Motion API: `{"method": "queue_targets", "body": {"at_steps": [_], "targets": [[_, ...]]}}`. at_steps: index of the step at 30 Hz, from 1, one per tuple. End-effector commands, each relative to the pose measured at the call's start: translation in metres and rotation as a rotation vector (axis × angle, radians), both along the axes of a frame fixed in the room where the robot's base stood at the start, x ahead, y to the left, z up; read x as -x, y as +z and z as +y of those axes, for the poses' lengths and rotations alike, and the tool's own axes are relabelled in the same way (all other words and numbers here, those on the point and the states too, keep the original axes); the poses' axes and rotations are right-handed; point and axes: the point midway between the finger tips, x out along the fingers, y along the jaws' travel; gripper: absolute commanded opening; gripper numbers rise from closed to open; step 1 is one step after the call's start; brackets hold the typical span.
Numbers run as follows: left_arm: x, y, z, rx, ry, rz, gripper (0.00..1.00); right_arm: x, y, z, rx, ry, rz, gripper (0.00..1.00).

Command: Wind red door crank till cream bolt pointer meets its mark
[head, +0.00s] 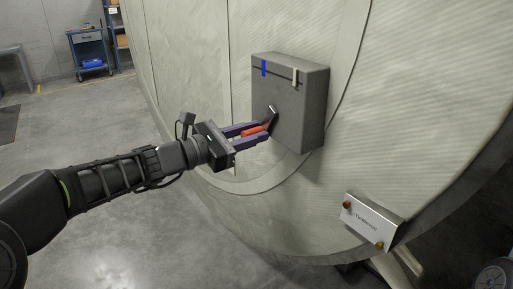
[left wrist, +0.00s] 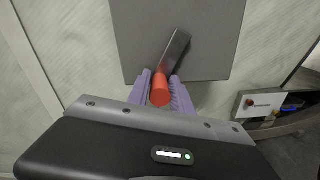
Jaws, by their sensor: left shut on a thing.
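The grey crank box (head: 312,110) is fixed to the pale curved chamber door. Its top edge bears a blue mark (head: 264,68) and, apart from it to the right, the cream bolt pointer (head: 296,77). The crank's dark arm (left wrist: 176,50) runs from the box face down and left to the red handle (left wrist: 160,90) in the left wrist view. My left gripper (head: 257,133) is shut on the red handle (head: 254,131), its purple fingers on either side. The fingers partly hide the handle in the head view. My right gripper is out of view.
A small white panel (head: 365,223) with a red and an amber knob is on the chamber's lower right. A blue cart (head: 90,52) and shelving stand far back left. The grey floor (head: 90,115) at left is open.

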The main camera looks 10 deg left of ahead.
Motion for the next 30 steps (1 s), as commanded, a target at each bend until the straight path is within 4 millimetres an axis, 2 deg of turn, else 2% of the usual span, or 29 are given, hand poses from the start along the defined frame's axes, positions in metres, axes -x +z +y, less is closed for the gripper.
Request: {"method": "queue_targets", "body": {"at_steps": [1, 9, 30], "targets": [[-0.003, 0.002, 0.006, -0.026, 0.011, -0.035, 0.0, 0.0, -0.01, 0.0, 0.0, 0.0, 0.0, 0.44], [-0.01, 0.013, 0.015, -0.223, 0.01, -0.198, 0.0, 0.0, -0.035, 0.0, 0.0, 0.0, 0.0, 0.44], [-0.019, 0.052, 0.025, -0.735, 0.01, -0.623, 0.0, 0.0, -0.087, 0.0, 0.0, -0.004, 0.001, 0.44]]}}
